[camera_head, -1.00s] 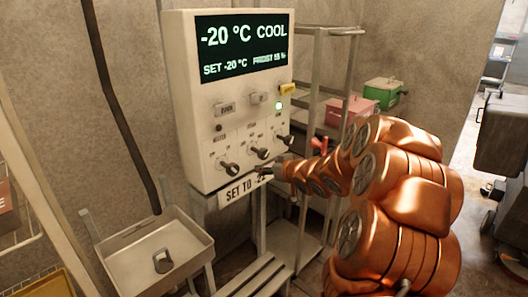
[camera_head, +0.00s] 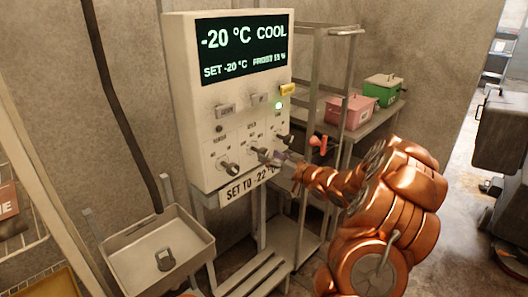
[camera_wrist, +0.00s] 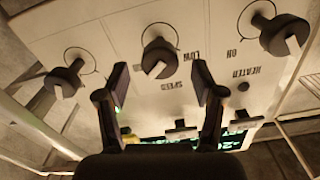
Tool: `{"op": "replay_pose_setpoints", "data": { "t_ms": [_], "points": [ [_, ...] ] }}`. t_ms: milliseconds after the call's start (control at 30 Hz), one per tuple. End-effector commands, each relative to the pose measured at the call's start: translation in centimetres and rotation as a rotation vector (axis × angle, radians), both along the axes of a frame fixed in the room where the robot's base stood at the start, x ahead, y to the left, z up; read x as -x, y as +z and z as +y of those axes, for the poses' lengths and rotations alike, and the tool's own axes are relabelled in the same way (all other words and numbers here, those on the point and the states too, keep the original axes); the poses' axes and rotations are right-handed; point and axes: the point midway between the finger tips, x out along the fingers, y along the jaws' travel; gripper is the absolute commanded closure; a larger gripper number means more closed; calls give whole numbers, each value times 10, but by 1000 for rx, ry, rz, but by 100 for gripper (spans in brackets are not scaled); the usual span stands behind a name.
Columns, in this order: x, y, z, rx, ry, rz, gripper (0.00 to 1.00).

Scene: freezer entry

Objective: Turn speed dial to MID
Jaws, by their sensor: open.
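The control panel (camera_head: 232,115) stands against the wall with three black dials along its lower part. The speed dial (camera_wrist: 158,58) is the middle one in the upside-down wrist view, with "SPEED" and "LOW" printed near it; it also shows in the head view (camera_head: 260,153). My gripper (camera_wrist: 160,78) is open, one finger to each side of the speed dial in the picture. No contact is visible. In the head view my gripper (camera_head: 279,157) is close to the panel at this dial. Which mark the dial points to cannot be read.
The left dial (camera_head: 229,167) and the heater dial (camera_wrist: 283,35) sit on either side. A metal rack (camera_head: 318,100) holds a pink box (camera_head: 350,110) and a green box (camera_head: 383,90). A metal tray (camera_head: 125,242) is below left.

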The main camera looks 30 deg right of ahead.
Motion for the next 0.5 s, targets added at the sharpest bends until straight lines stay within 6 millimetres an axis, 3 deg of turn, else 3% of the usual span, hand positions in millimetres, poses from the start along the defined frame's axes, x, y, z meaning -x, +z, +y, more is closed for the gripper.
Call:
{"op": "replay_pose_setpoints", "data": {
  "t_ms": [200, 500],
  "points": [
    [-22, 3, 5, 4, 1, -1, 32],
    [-34, 1, 8, 2, -1, -1, 32]
  ]
}}
